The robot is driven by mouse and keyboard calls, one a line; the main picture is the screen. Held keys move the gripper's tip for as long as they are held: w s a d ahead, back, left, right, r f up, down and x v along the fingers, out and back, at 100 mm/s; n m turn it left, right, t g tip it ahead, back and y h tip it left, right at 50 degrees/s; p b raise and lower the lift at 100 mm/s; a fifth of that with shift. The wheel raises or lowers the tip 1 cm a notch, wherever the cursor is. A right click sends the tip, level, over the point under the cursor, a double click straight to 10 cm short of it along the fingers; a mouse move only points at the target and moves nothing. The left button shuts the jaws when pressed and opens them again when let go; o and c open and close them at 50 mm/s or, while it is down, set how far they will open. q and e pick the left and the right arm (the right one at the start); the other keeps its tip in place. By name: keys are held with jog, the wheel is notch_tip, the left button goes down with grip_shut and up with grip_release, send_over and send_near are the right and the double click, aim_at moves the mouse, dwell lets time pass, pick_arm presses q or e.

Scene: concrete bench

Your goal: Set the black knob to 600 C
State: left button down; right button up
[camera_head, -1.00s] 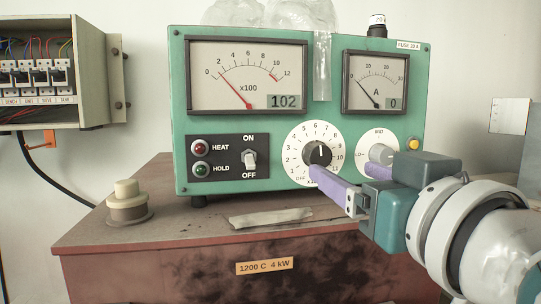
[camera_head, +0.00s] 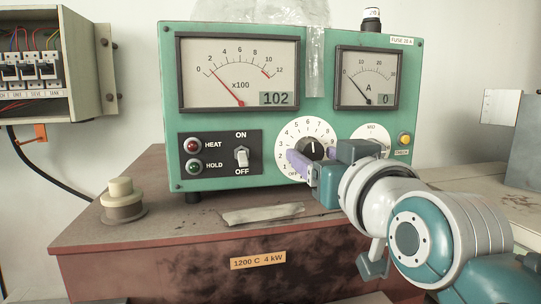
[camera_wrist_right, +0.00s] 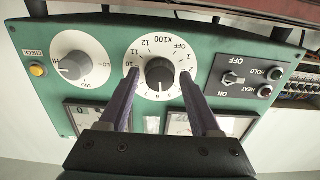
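The black knob (camera_head: 312,147) sits at the centre of a white dial (camera_head: 292,133) marked OFF to 12, x100, on the green panel (camera_head: 200,120). It also shows in the wrist view (camera_wrist_right: 159,72), with its white line toward about the 6; I cannot read it exactly. My right gripper (camera_head: 300,163) is at the dial. In the wrist view its two purple fingers (camera_wrist_right: 159,78) are open, one either side of the knob with gaps between. The fingers and wrist hide the lower right of the dial in the head view. My left gripper is not in view.
The large meter (camera_head: 238,75) shows 102. A smaller dial (camera_head: 373,133) is right of the knob, partly behind my wrist. A toggle switch (camera_head: 242,157) stands to the left.

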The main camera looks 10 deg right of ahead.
grip_shut()
jog(key=shift+m+p, duration=0.35)
jog(key=shift+m, duration=0.35)
jog(key=shift+o, duration=1.2)
grip_release()
jog(key=s+b, duration=0.2)
jog(key=s, duration=0.8)
jog(key=shift+b, duration=0.4)
jog(key=shift+d, duration=0.1)
